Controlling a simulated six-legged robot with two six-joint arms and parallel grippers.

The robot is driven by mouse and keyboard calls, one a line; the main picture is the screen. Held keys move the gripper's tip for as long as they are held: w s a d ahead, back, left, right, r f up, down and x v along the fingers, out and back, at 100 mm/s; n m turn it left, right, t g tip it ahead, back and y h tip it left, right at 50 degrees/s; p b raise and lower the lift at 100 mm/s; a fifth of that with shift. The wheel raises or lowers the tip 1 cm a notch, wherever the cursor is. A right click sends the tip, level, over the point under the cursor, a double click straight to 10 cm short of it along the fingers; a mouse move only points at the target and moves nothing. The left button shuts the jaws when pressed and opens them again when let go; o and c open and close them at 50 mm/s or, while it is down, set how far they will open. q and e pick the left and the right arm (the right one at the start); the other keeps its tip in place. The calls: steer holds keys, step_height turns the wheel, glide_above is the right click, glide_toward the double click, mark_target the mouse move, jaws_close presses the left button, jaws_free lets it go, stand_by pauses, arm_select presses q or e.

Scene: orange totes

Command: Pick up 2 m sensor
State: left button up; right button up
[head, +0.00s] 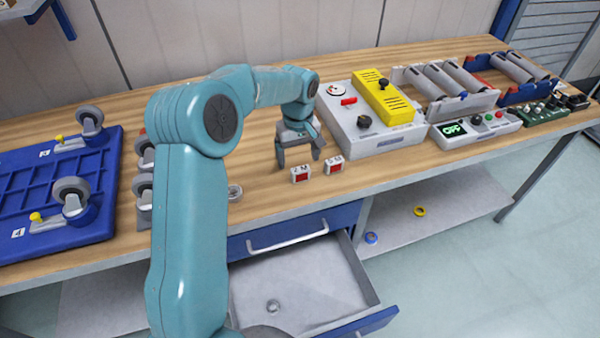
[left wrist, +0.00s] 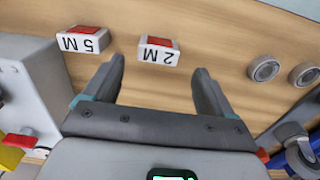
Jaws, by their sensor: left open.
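The 2 m sensor (head: 300,175) is a small white block with a red face, lying on the wooden workbench near its front edge. In the left wrist view the 2 m sensor (left wrist: 158,51) shows its "2 M" label upside down, just beyond and between the fingertips. A similar 5 m sensor (head: 333,165) lies just to its right; it also shows in the left wrist view (left wrist: 84,40). My left gripper (head: 299,160) is open and empty, pointing down just behind and above the 2 m sensor. In the left wrist view nothing is between its fingers (left wrist: 158,72). My right gripper is not in view.
A grey box with a yellow module (head: 385,97) stands right of the sensors. A display unit (head: 470,130) and cylinder racks (head: 445,85) are farther right. A blue pallet with casters (head: 60,200) lies left. An open drawer (head: 300,290) is below the bench.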

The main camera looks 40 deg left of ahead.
mark_target(300, 167)
arm_select(q)
steer(key=f, duration=0.3)
steer(key=f+p, duration=0.1)
steer(key=shift+w+d+f, duration=0.1)
steer(key=shift+d+f, duration=0.15)
steer(key=shift+f, duration=0.1)
steer(key=shift+a+f, duration=0.1)
steer(key=shift+f, duration=0.35)
steer(key=c, duration=1.1)
steer(key=shift+r, duration=0.15)
